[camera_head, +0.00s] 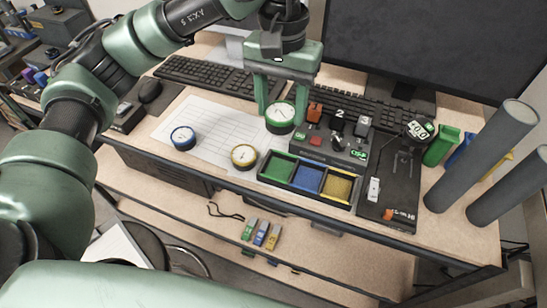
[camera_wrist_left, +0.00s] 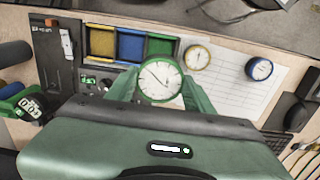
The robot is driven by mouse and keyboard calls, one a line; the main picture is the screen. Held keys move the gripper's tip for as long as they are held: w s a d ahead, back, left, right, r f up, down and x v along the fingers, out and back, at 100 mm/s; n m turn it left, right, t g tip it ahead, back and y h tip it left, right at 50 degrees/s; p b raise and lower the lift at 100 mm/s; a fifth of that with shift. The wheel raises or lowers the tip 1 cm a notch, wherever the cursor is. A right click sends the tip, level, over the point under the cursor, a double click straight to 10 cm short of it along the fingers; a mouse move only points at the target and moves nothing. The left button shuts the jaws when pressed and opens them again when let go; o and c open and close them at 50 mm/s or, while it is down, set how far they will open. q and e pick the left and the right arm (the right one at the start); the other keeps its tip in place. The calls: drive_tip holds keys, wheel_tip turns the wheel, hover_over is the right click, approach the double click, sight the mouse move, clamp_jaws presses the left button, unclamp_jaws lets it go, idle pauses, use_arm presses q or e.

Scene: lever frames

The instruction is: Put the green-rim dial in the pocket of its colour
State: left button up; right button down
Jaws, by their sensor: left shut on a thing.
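The green-rim dial (camera_head: 280,117) has a white face. My left gripper (camera_head: 279,110) is shut on it, with a finger on each side, at the right edge of the white sheet. The dial also shows between the fingers in the left wrist view (camera_wrist_left: 160,80). I cannot tell how high it is held. The tray with three pockets (camera_head: 309,190) lies in front and to the right of the gripper. Its green pocket (camera_head: 277,168) is at the left, blue (camera_head: 307,177) in the middle, yellow (camera_head: 337,186) at the right. All three pockets look empty. My right gripper is not in view.
A blue-rim dial (camera_head: 183,138) and a yellow-rim dial (camera_head: 244,156) lie on the white sheet (camera_head: 205,125). A black control box (camera_head: 330,145) with an orange block stands behind the tray. A keyboard (camera_head: 200,77) and monitor (camera_head: 420,40) are at the back.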

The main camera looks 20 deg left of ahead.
use_arm(q)
wheel_tip(320, 180, down, 11)
drive_tip(key=shift+f+p, duration=0.2)
drive_tip(key=shift+p, duration=0.75)
wheel_tip(320, 180, down, 4)
drive_tip(key=shift+r+p, duration=0.15)
drive_tip(key=shift+p, duration=0.3)
